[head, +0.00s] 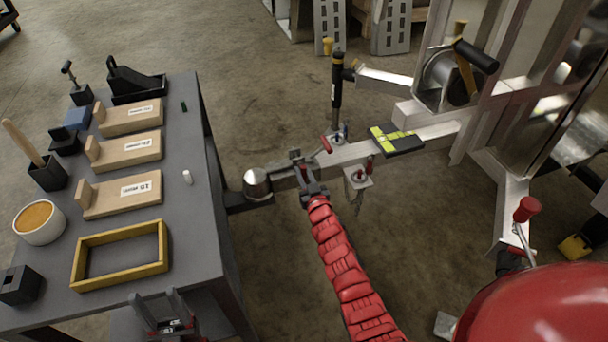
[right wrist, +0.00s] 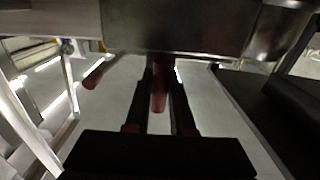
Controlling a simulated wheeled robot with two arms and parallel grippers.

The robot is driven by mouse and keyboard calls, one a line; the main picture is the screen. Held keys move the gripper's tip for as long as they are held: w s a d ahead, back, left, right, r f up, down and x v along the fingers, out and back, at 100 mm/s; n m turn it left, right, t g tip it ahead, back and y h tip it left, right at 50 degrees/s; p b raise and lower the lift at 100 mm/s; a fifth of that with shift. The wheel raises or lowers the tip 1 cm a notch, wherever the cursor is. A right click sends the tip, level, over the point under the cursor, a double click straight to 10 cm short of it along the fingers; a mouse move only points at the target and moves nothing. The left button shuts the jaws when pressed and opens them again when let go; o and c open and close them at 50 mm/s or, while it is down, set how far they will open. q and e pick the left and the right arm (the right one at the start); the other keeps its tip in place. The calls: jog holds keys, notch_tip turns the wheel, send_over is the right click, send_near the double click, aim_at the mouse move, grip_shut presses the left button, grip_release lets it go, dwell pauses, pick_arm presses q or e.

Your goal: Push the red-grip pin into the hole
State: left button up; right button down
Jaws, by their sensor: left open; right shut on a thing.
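My right gripper (head: 302,168) is at the side of the silver trailer coupler, at the end of the red-sleeved arm. In the right wrist view its two dark fingers (right wrist: 160,72) are shut on a red grip (right wrist: 159,92), the red-grip pin, just below a metal beam (right wrist: 180,25). The pin's shaft and the hole are hidden there, so I cannot tell how deep the pin sits. My left gripper (head: 155,302) is open and empty at the bottom left, by the table's front edge.
A ball-shaped coupler end (head: 257,184) lies beside the grey table (head: 205,215). A red lever (head: 326,145), a plate with red parts (head: 360,174) and an upright jack (head: 337,90) are close to my right gripper. Wooden blocks (head: 125,155) and a yellow frame (head: 120,280) occupy the table.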

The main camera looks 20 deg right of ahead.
jog(key=shift+w, duration=0.15)
jog(key=c, duration=0.7)
grip_release()
jog(key=shift+r, duration=0.1)
jog(key=s+p, duration=0.1)
jog(key=s, duration=0.4)
jog(key=s+p, duration=0.1)
jog(key=s, duration=0.5)
jog(key=s+p, duration=0.2)
jog(key=s, duration=0.4)
jog(key=shift+s+d, duration=0.2)
jog(key=shift+d, duration=0.15)
